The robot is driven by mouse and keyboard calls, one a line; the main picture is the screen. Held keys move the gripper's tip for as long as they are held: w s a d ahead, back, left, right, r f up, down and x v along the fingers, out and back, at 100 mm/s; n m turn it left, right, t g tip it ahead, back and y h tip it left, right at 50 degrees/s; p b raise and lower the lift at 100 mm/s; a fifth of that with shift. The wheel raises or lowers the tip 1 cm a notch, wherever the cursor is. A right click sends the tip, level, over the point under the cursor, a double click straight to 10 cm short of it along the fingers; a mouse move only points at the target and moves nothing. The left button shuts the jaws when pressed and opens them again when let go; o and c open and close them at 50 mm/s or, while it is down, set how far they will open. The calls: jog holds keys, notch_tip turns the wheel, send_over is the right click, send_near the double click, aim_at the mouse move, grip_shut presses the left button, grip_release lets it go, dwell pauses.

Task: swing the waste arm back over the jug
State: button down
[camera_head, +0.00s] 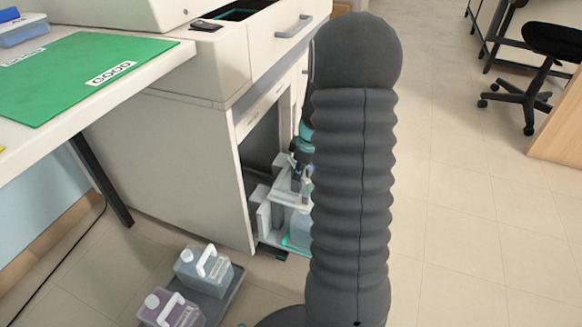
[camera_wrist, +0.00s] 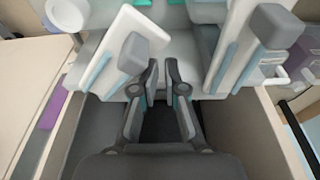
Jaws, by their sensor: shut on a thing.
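My gripper (camera_head: 296,170) reaches into the open lower bay of the white cabinet, largely hidden behind my grey ribbed arm. In the wrist view my gripper (camera_wrist: 161,72) has its two fingers close together on a narrow part that I take for the waste arm; the fingers hide most of it. A pale translucent jug (camera_head: 300,231) with a teal base stands low in the bay, partly behind my arm. I cannot tell exactly how the waste arm lies over the jug.
White panels with grey blocks flank my fingers, left (camera_wrist: 130,50) and right (camera_wrist: 270,40). Two handled containers, clear (camera_head: 203,270) and purple (camera_head: 170,309), stand on a grey floor tray (camera_head: 225,297). A bench with a green mat (camera_head: 80,75) is left.

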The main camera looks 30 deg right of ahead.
jog(key=shift+s+d+f, duration=0.45)
jog(key=shift+s+d, duration=0.25)
jog(key=shift+s, duration=0.15)
jog(key=shift+d, duration=2.4)
jog(key=shift+w+r+p, duration=0.15)
jog(key=shift+r+p, duration=0.4)
jog(key=shift+r, duration=0.5)
jog(key=shift+w+r+p, duration=0.1)
jog(key=shift+r+p, duration=0.45)
jog(key=shift+r, duration=0.45)
jog(key=v, duration=0.1)
jog(key=p+v, duration=0.1)
jog(key=v, duration=0.1)
jog(key=p+v, duration=0.1)
jog(key=shift+w+a+r, duration=0.25)
jog(key=shift+w+r, duration=0.05)
jog(key=shift+w, duration=0.05)
